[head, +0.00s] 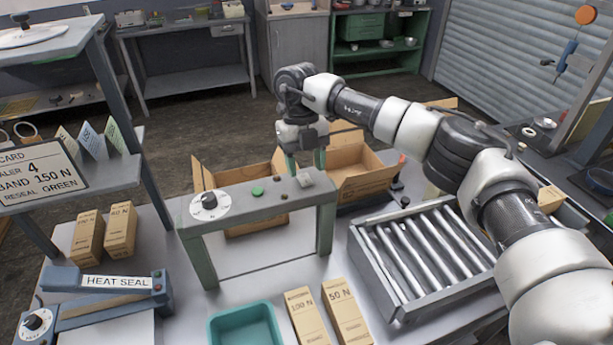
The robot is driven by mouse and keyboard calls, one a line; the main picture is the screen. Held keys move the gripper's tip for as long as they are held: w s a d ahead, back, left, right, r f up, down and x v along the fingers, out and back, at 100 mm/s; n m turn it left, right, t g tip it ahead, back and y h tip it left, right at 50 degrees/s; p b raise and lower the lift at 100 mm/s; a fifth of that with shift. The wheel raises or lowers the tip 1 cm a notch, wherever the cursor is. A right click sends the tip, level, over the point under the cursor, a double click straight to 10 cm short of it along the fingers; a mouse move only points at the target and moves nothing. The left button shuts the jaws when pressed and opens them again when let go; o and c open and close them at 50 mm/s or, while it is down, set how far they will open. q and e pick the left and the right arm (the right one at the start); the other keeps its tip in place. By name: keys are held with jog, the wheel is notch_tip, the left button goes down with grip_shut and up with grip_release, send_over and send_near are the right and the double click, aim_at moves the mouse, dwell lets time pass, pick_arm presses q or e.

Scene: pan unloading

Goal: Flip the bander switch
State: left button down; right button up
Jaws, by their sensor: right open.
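The bander is a grey-green arch (240,203) standing on the table. Its top beam carries a white dial (209,202), a green button (257,191), a small dark knob (281,197) and a small grey block (305,180) near its right end, which looks like the switch. Its exact position cannot be read. My right gripper (306,162) points down just above and behind that right end, open and empty. The beam hides its fingertips partly, and I cannot tell whether they touch anything. My left gripper is not in view.
Open cardboard boxes (357,178) stand behind the arch. A roller conveyor (385,285) is at right, under my right arm. A heat sealer (115,283), a teal tray (245,309) and small labelled cartons (347,311) occupy the front. A card (38,172) reads "BAND 150 N".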

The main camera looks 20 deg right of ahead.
aim_at(302, 175)
jog(key=b+v, duration=0.2)
jog(key=v, duration=0.6)
